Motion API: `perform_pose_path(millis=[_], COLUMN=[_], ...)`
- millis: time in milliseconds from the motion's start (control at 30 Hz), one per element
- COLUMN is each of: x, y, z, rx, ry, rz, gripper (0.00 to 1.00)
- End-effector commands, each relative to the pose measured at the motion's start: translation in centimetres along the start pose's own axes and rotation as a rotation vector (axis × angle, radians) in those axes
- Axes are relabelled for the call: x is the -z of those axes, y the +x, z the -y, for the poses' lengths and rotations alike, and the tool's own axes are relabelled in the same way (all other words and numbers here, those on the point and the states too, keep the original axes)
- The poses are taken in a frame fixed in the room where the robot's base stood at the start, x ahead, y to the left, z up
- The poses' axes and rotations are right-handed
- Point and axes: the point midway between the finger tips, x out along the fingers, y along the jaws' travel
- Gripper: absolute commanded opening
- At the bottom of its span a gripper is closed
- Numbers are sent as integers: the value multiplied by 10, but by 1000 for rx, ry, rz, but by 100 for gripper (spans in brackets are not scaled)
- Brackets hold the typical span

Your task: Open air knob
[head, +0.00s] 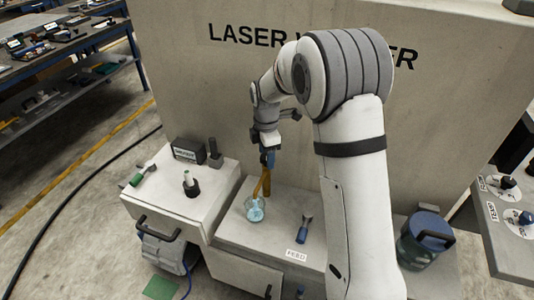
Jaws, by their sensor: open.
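Two small knobs sit on a grey panel (503,235) at the right edge: an upper dark knob (507,183) and a lower one (527,219). White labels lie beside them, too small and turned to read surely, so I cannot tell which is the air knob. My gripper (267,160) points down over the white bench in the middle, far left of the panel. It is open. An orange-brown stick (265,183) rises toward it from a glass with pale blue contents (255,212); I cannot tell whether they touch.
My arm crosses the middle, between gripper and panel. A tall beige cabinet (200,90) stands behind the bench. A dark blue canister (424,240) stands left of the panel. A black cable (55,215) crosses the floor.

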Motion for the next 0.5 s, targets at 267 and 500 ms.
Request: perform_pose_path(millis=[267,500], x=[0,0], y=[-32,-69], z=[-1,0], rx=[-5,-3], ry=[0,0], rz=[0,0], gripper=[59,59])
